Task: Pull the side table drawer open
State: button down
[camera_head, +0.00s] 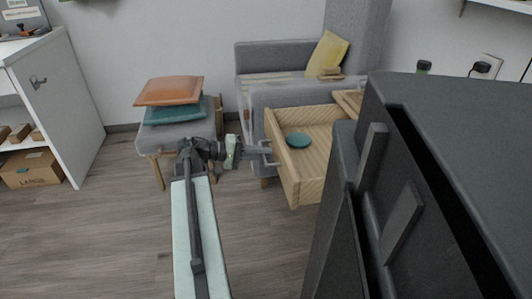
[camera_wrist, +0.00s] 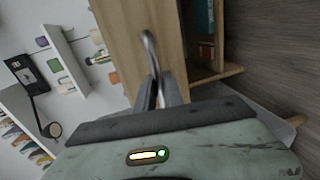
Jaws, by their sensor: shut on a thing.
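The side table drawer (camera_head: 292,172) is a light wooden box pulled out well to the left of its table. A round teal item (camera_head: 298,140) lies inside it. A metal handle (camera_wrist: 149,50) stands out from the drawer front (camera_wrist: 146,22). My gripper (camera_head: 262,152) is at the drawer's left face, shut on the handle. In the wrist view, the gripper's fingers (camera_wrist: 161,92) close around the lower part of the handle. Much of the side table is hidden behind a dark body in the head view.
A grey armchair (camera_head: 262,58) with a yellow cushion (camera_head: 327,52) stands behind the drawer. A grey stool (camera_head: 178,138) holding orange and teal cushions is left of my gripper. A white shelf desk (camera_head: 62,95) and cardboard box (camera_head: 32,169) are far left. Wooden floor is clear in front.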

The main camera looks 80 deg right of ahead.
jog(key=shift+w, duration=0.15)
jog(key=c, duration=1.5)
grip_release()
jog(key=shift+o, duration=0.2)
jog(key=p+v, duration=0.1)
jog(key=v, duration=0.6)
jog(key=shift+w+p, duration=0.3)
jog(key=shift+w, duration=0.05)
jog(key=shift+a, duration=0.15)
